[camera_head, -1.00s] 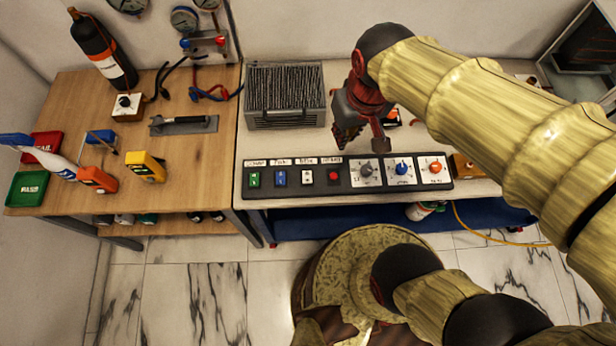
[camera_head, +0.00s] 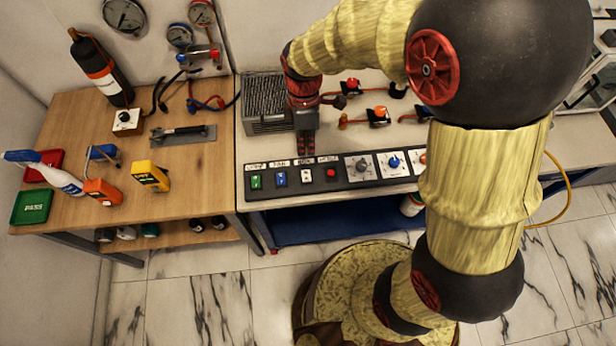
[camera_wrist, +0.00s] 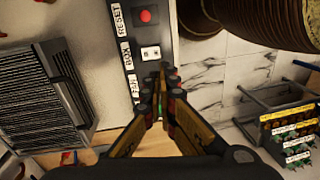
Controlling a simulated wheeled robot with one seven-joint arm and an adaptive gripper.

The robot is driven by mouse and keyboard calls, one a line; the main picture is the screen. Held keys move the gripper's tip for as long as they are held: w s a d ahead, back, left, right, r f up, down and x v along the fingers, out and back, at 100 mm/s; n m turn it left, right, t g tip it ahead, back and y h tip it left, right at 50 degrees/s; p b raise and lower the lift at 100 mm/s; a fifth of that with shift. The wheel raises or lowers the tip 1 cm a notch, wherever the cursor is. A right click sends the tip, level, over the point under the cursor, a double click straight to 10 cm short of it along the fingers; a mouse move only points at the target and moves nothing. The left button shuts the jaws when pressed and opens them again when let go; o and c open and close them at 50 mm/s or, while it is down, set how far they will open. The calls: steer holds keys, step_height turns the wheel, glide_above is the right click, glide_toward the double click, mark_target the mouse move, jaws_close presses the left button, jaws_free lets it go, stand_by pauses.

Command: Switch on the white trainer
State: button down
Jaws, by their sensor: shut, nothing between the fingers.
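The black control panel (camera_head: 290,190) lies along the front edge of the white bench. Its white switch (camera_head: 306,176) sits between a blue switch (camera_head: 280,178) and a red button (camera_head: 331,173). The white switch also shows in the wrist view (camera_wrist: 150,53); I cannot tell which way it is set. My gripper (camera_head: 306,153) is shut and empty, pointing down just behind the white switch in the head view. In the wrist view my fingertips (camera_wrist: 163,78) show just below the white switch and cover part of the panel. Contact is not visible.
A green switch (camera_head: 256,181) is at the panel's left end. A grey knob (camera_head: 363,165) and a blue knob (camera_head: 394,162) are to the right. A grey ribbed box (camera_head: 262,118) stands close left of my gripper. My arm hides the panel's right end.

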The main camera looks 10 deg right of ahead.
mark_target(307, 181)
steer(key=shift+n, duration=0.5)
steer(key=f+b, duration=0.1)
steer(key=f, duration=0.3)
steer(key=s+f+b, duration=0.1)
steer(key=f, duration=0.9)
steer(key=shift+s+b, duration=0.3)
steer(key=shift+b, duration=0.1)
steer(key=shift+s+f, duration=0.2)
steer(key=shift+f, duration=0.2)
steer(key=shift+w+r, duration=0.1)
steer(key=shift+w, duration=0.05)
